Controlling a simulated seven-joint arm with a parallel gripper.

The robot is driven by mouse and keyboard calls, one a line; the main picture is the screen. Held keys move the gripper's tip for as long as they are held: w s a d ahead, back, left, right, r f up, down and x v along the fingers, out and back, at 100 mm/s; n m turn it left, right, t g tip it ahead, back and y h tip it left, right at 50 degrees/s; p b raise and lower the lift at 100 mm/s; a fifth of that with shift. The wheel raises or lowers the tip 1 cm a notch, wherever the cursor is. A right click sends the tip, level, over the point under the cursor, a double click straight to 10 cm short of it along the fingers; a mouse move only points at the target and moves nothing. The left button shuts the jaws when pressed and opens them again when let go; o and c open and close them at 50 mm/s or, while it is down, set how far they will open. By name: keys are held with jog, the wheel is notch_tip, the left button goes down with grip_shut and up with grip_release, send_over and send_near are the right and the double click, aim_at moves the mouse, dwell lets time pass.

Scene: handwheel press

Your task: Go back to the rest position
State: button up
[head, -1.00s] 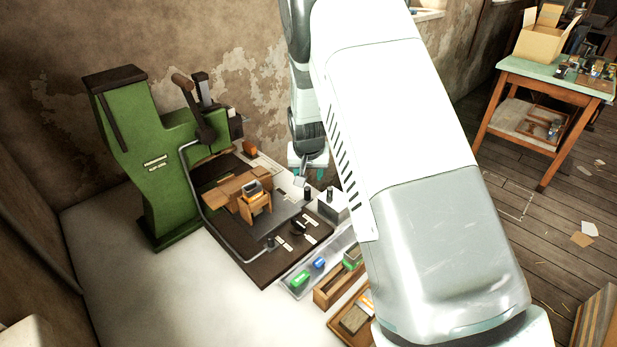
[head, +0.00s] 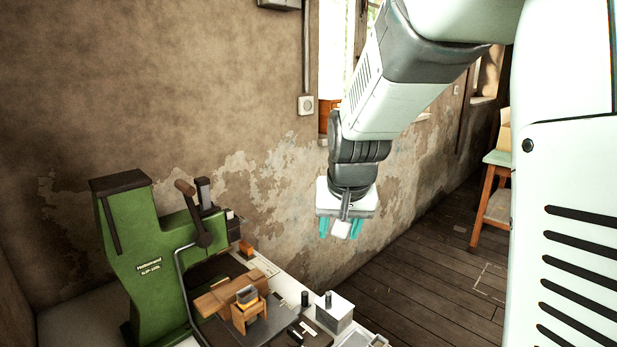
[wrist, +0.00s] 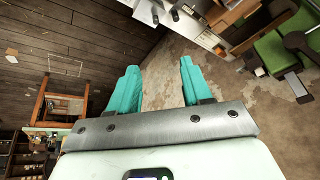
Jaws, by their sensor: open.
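My gripper (head: 340,229) hangs in the air in the head view, above and to the right of the press bench, in front of the peeling wall. Its teal fingers also show in the wrist view (wrist: 157,88); they are apart with nothing between them. The green handwheel press (head: 148,262) stands at the lower left of the head view, with a dark lever (head: 194,210) on top. It shows at the upper right of the wrist view (wrist: 283,50).
A wooden block holder (head: 248,310) and a grey box (head: 334,311) stand on the bench by the press. A side table (head: 493,185) is at the right, partly behind my arm. Open floor (head: 425,280) lies between, and the wall is behind my gripper.

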jog(key=s+d+r, duration=0.1)
jog(key=s+r, duration=0.1)
jog(key=s, duration=0.6)
jog(key=s+d+r, duration=0.2)
jog(key=s+r, duration=0.1)
jog(key=s, duration=0.6)
jog(key=s+d+r, duration=0.2)
jog(key=s+r, duration=0.1)
jog(key=s, duration=0.5)
jog(key=shift+s+d+n+t+h, duration=0.15)
jog(key=shift+d+n+t+h, duration=0.15)
jog(key=shift+t, duration=0.1)
